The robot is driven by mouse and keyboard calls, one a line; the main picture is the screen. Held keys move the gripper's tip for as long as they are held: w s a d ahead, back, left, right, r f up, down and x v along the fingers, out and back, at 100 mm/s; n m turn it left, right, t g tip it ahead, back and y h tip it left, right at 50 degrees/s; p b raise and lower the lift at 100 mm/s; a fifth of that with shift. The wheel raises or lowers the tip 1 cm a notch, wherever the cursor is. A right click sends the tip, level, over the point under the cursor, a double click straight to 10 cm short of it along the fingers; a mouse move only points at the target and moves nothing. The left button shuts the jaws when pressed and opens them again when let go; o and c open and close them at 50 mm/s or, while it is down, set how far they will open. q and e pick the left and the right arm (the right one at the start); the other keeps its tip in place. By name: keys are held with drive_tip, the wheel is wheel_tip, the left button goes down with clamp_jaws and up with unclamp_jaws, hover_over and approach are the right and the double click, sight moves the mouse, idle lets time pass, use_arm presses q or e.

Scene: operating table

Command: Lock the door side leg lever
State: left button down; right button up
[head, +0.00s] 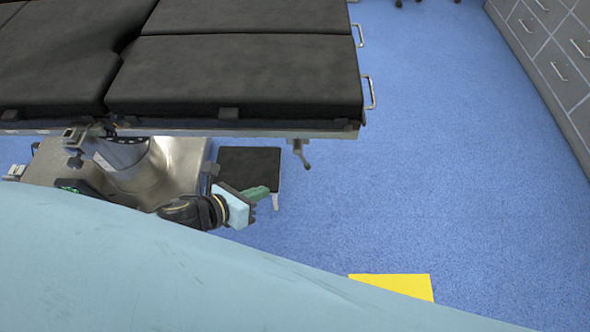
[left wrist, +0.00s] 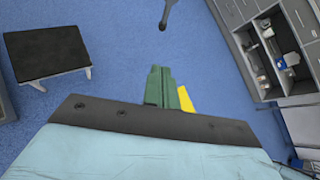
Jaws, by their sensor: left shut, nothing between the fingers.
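The operating table (head: 230,75) has black pads and a metal side rail. A small grey lever (head: 302,153) hangs down under the near right corner of the table. The lower end of a dark grey lever (left wrist: 168,14) shows at the top edge of the left wrist view, ahead of the fingers. My left gripper (head: 262,192) is below the table edge, lower and to the left of the lever, and apart from it. Its green fingers (left wrist: 162,88) are together with nothing between them. My right gripper is in neither view.
A black-topped step stool (head: 248,170) stands beside the metal table base (head: 180,165). A yellow patch (head: 395,285) lies on the blue floor. Grey drawer cabinets (head: 555,65) line the right side. The floor between table and cabinets is clear.

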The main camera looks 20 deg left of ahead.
sight(306, 166)
use_arm(q)
drive_tip(key=shift+w, duration=0.1)
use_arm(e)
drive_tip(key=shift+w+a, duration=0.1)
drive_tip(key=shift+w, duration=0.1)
